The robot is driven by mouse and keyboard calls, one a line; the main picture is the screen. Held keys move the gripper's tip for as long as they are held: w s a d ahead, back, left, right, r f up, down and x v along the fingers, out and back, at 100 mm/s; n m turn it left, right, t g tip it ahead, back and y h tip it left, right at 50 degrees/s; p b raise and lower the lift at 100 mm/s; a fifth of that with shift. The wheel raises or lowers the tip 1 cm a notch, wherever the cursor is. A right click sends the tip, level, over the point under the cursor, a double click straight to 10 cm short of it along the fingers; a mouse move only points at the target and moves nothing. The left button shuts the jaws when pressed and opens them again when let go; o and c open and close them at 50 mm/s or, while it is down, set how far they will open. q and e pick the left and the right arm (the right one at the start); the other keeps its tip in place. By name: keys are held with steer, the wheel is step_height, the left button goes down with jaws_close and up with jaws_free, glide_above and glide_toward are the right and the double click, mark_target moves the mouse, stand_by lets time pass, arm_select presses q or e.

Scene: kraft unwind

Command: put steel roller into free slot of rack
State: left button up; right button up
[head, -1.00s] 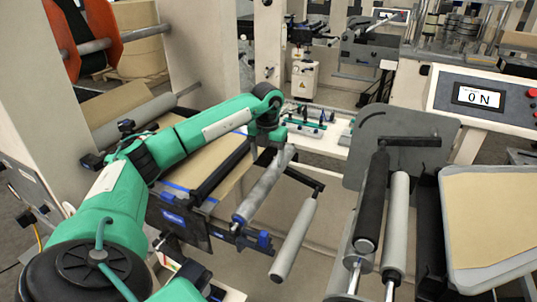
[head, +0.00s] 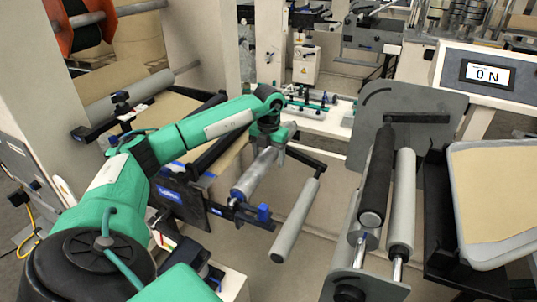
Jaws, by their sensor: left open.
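The steel roller (head: 256,174) is a shiny grey cylinder, tilted in the picture, on a dark support with blue brackets (head: 263,213). My left gripper (head: 270,148) is open at its upper end. The fingers are small and partly hidden, so I cannot tell whether they touch the roller. At the right, a grey-plated rack (head: 348,252) carries a black roller (head: 377,178) and a light grey roller (head: 402,200) side by side. I cannot make out a free slot in it. My right gripper is not in view.
Another light grey roller (head: 296,220) hangs from a black arm just right of the steel roller. A display (head: 487,75) reads 0 N. A tan-topped tray (head: 450,190) stands at the far right. A cream machine frame (head: 205,45) rises behind my left arm.

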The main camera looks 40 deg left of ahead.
arm_select(q)
steer(key=shift+c, duration=0.5)
steer(key=shift+r, duration=0.1)
steer(key=c, duration=1.2)
steer(key=shift+r+p, duration=2.55)
steer(key=shift+r, duration=1.2)
